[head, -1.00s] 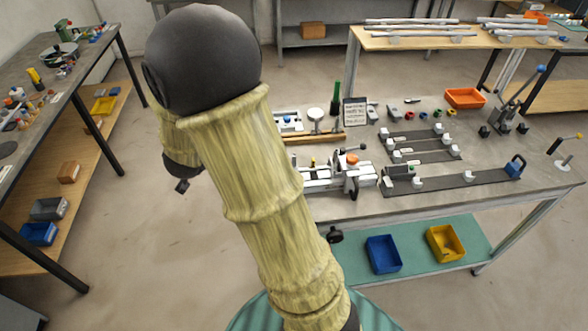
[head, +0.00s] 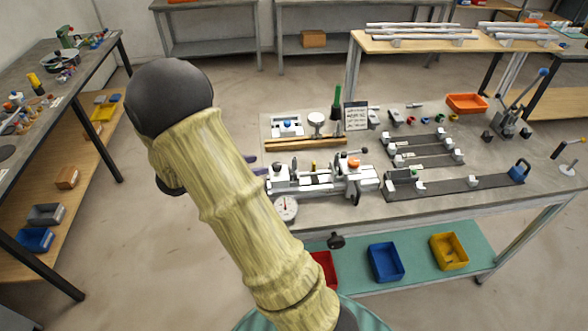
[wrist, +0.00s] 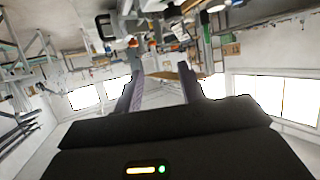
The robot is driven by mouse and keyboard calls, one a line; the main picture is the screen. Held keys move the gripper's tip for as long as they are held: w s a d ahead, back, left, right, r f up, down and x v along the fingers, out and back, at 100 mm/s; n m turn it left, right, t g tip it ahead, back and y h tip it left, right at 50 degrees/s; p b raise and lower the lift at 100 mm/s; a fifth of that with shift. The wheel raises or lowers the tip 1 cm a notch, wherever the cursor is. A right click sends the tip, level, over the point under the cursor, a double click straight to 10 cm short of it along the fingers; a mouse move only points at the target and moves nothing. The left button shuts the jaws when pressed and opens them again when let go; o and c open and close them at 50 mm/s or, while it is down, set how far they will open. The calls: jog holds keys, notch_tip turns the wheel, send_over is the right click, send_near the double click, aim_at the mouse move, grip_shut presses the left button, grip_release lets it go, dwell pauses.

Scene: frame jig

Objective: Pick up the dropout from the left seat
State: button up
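My gripper (head: 256,165) shows in the head view only as purple fingertips past my padded arm, just left of the silver-white jig (head: 320,178) on the bench. The rest of the gripper is hidden behind the arm. In the wrist view the two fingers of my gripper (wrist: 162,72) stand apart with nothing visible between them. The wrist view is tilted, with the jig parts blurred along its top edge (wrist: 150,8). I cannot make out the dropout or tell which part is the left seat.
A dial gauge (head: 286,208) stands at the jig's front left. Dark rails with white blocks (head: 450,186) lie to the right. An orange tray (head: 467,103) and a lever tool (head: 522,110) are farther back. Blue (head: 385,262) and yellow (head: 449,251) bins sit on the lower shelf.

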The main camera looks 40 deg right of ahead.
aim_at(294, 159)
jog(key=p+x, duration=0.1)
jog(key=x, duration=0.9)
jog(key=shift+d+p, duration=0.15)
jog(key=shift+p, duration=0.15)
jog(key=shift+d+f, duration=0.25)
jog(key=shift+d, duration=0.2)
jog(key=shift+s+d, duration=0.1)
jog(key=shift+d, duration=0.1)
jog(key=shift+d+p, duration=0.3)
jog(key=p+x, duration=0.1)
jog(key=x, duration=0.3)
jog(key=shift+d+f, duration=0.2)
grip_shut()
